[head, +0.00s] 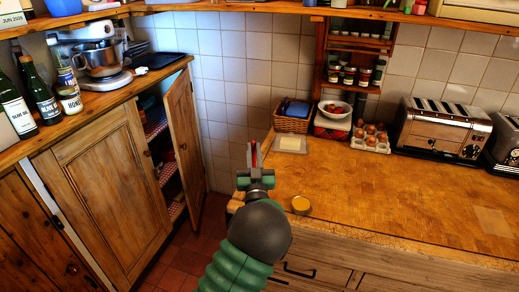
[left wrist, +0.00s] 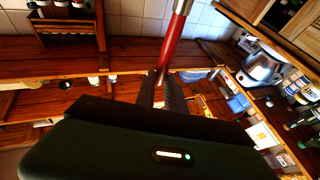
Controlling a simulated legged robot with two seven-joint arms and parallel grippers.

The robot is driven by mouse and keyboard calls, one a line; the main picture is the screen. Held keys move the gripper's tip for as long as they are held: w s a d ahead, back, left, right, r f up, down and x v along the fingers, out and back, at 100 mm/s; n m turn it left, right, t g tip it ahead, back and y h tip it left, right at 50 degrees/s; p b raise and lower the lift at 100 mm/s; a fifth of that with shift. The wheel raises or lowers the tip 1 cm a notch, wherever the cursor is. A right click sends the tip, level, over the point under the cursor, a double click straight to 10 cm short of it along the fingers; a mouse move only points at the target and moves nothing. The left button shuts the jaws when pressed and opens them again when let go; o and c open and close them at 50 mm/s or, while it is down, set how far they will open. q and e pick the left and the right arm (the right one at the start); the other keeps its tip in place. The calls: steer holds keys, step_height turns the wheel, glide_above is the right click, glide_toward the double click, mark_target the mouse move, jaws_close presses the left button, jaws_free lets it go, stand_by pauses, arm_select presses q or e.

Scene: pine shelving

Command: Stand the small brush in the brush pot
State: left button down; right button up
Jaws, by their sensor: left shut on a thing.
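My left gripper (head: 254,172) is raised near the left end of the wooden worktop, shut on the small brush (head: 254,155), whose thin red handle points up from the jaws. In the left wrist view the brush (left wrist: 171,48) has a red handle and a silvery band at the top edge of the picture; its bristle end is out of frame. The handle stands between the dark fingers (left wrist: 160,92). My right gripper is out of view.
The wooden worktop (head: 390,195) is mostly clear. At its back are a wicker basket (head: 291,124), a butter dish (head: 290,144), an egg tray (head: 370,137) and a toaster (head: 443,130). An open cupboard door (head: 183,142) stands to the left.

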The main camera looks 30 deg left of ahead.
mark_target(255, 163)
arm_select(q)
steer(key=f+b, duration=0.6)
steer(key=shift+s+d+f, duration=0.1)
steer(key=shift+d+f, duration=0.25)
steer(key=shift+f, duration=0.05)
steer(key=shift+a+f, duration=0.1)
steer(key=shift+a, duration=0.15)
steer(key=shift+d, duration=0.2)
steer(key=c, duration=1.3)
jaws_free()
steer(key=shift+d+r, duration=0.25)
steer(key=shift+d, duration=0.3)
steer(key=shift+c, duration=0.2)
steer(key=shift+s+a+f, duration=0.1)
steer(key=shift+a+f, duration=0.1)
steer(key=shift+a, duration=0.25)
steer(key=b+v, duration=0.1)
steer(key=v, duration=1.5)
steer(key=shift+s+d+b, duration=0.2)
steer(key=shift+d+b, duration=0.1)
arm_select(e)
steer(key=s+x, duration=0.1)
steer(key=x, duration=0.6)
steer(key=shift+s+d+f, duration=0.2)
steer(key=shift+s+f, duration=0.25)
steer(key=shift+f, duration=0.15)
arm_select(q)
steer(key=shift+w+f, duration=0.1)
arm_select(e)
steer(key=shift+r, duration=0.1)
